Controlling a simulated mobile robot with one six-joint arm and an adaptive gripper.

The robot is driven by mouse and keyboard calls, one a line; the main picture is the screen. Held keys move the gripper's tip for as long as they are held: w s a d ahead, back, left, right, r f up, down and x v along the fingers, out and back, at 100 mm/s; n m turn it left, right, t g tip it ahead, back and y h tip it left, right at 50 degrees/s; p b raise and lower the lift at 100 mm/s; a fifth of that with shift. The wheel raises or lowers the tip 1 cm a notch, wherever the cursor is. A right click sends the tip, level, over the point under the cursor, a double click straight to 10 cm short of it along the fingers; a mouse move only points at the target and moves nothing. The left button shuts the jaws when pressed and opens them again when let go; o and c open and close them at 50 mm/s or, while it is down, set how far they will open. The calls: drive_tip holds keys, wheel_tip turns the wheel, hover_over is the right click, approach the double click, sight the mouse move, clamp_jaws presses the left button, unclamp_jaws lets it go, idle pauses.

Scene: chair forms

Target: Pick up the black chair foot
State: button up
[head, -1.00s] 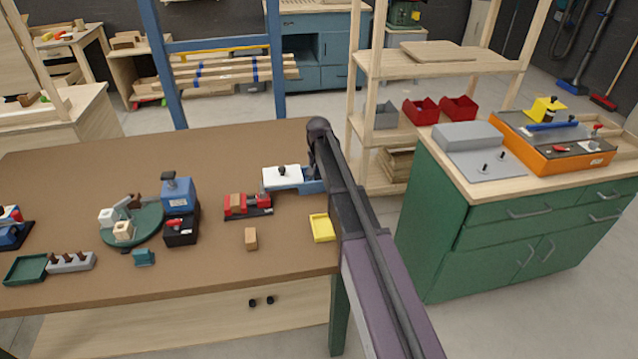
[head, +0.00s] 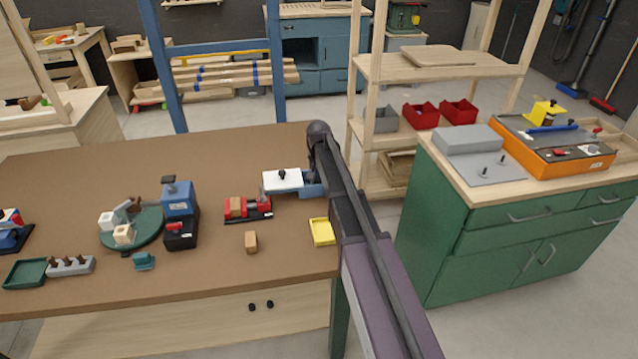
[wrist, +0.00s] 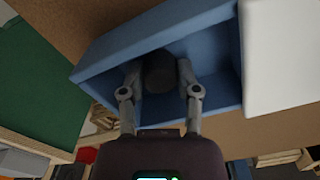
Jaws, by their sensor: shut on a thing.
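The black chair foot (wrist: 159,74) shows in the wrist view as a dark rounded piece inside a blue box (wrist: 104,62). My gripper (wrist: 160,78) reaches into the box, with its two fingers closed on the sides of the foot. In the head view the blue box (head: 311,190) stands at the right end of the brown workbench, partly behind my arm. A white lid (head: 282,180) with a black knob lies over its left part. The foot and my fingertips are hidden by my arm in the head view.
A yellow tray (head: 322,232), a wooden block (head: 251,242) and a red vise (head: 236,208) are on the bench nearby. A green turntable (head: 140,232) stands farther left. A green cabinet (head: 500,235) is to the right. The box walls stand close around my fingers.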

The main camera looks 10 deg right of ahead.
sight(319, 180)
drive_tip(key=shift+r, duration=0.15)
wheel_tip(319, 180, up, 10)
drive_tip(key=p, duration=1)
drive_tip(key=shift+f, duration=0.2)
idle(0.6)
